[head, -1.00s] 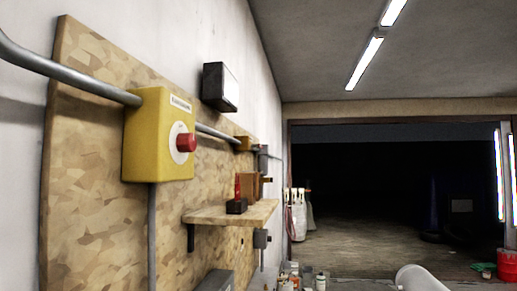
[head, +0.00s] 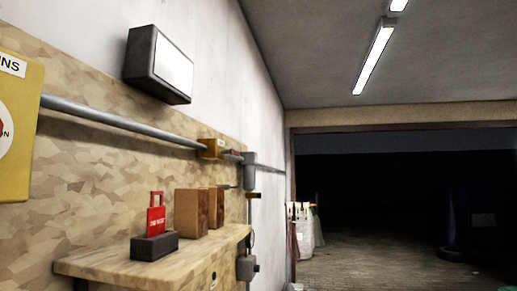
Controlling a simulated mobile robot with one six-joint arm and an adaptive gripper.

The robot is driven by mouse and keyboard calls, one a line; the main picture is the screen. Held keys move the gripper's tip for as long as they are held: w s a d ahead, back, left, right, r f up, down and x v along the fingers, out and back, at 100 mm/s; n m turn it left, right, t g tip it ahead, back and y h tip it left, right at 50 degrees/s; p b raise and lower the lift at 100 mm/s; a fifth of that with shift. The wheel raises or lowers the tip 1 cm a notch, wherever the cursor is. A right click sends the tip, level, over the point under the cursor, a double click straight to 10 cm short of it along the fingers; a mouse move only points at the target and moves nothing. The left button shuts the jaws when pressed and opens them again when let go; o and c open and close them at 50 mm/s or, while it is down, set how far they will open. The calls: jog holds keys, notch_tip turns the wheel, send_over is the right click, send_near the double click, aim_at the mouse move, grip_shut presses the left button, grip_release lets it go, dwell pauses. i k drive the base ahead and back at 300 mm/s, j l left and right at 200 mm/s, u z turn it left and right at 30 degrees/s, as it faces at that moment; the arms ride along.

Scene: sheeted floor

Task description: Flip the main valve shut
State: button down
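A grey pipe (head: 120,122) runs along the wall board away from me. A yellow box (head: 22,150) with a cut-off label and a round white plate is partly in view at the left edge. My gripper is not in view.
A wooden shelf (head: 95,264) juts from the board (head: 80,165), holding a red tag on a dark block (head: 154,246) and brown blocks (head: 191,213). A wall lamp (head: 158,64) hangs above. Grey boxes (head: 247,268) are beyond. Open floor (head: 390,260) lies right, toward a dark doorway.

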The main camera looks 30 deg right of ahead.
aim_at(232, 152)
jog(key=i+l, duration=0.15)
jog(key=l, duration=0.2)
jog(key=i+l, duration=0.2)
jog(key=l, duration=0.2)
jog(key=i+l, duration=0.15)
jog(key=l, duration=0.2)
jog(key=i+l, duration=0.15)
jog(key=l, duration=0.2)
jog(key=i+l, duration=0.15)
jog(key=l, duration=0.25)
jog(key=i+l, duration=0.2)
jog(key=l, duration=0.15)
jog(key=i+l, duration=0.15)
jog(key=l, duration=0.25)
jog(key=i+l, duration=0.15)
jog(key=l, duration=0.2)
